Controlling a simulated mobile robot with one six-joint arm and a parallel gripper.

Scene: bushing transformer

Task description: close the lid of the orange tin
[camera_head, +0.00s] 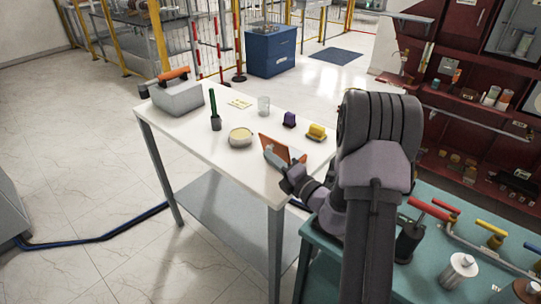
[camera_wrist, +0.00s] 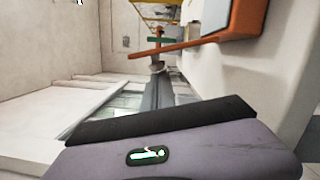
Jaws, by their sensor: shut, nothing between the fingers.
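The orange tin's lid (camera_head: 277,143) stands raised at the near right edge of the white table in the head view. The tin's body is mostly hidden there behind the lid and my gripper (camera_head: 268,154). In the wrist view, the orange tin (camera_wrist: 249,17) is at the top right. Its lid shows there nearly edge-on as a thin orange strip (camera_wrist: 180,46) sticking out from the tin. My gripper is shut and empty, its fingertips (camera_wrist: 157,66) close to the lid's outer side. Whether they touch the lid I cannot tell.
On the white table (camera_head: 185,137) are a tan round container (camera_head: 240,138), a dark cup with a green stick (camera_head: 215,122), a glass (camera_head: 263,105), purple (camera_head: 289,119) and yellow (camera_head: 316,132) objects, and a grey toolbox (camera_head: 178,98). A teal bench (camera_head: 430,270) with tools stands right.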

